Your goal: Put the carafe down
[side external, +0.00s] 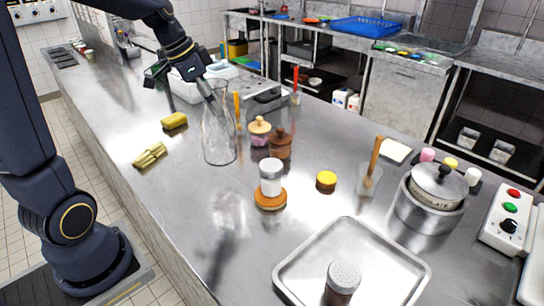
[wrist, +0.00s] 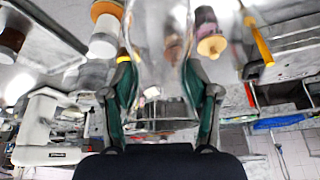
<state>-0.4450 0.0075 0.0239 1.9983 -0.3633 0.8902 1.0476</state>
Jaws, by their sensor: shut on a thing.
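The carafe (side external: 219,140) is clear glass with a wide lower body and a narrow neck. In the side view it stands upright or nearly so at the middle left of the steel counter (side external: 185,190). Its base looks close to the counter, but I cannot tell whether it touches. My gripper (side external: 208,92) is shut on the carafe's neck from above. In the wrist view the clear carafe (wrist: 158,30) lies between the two green-padded fingers (wrist: 165,88), and its outline is blurred.
Jars with wooden knobs (side external: 259,130) (side external: 280,143) stand close right of the carafe. Yellow sponges (side external: 174,121) lie left.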

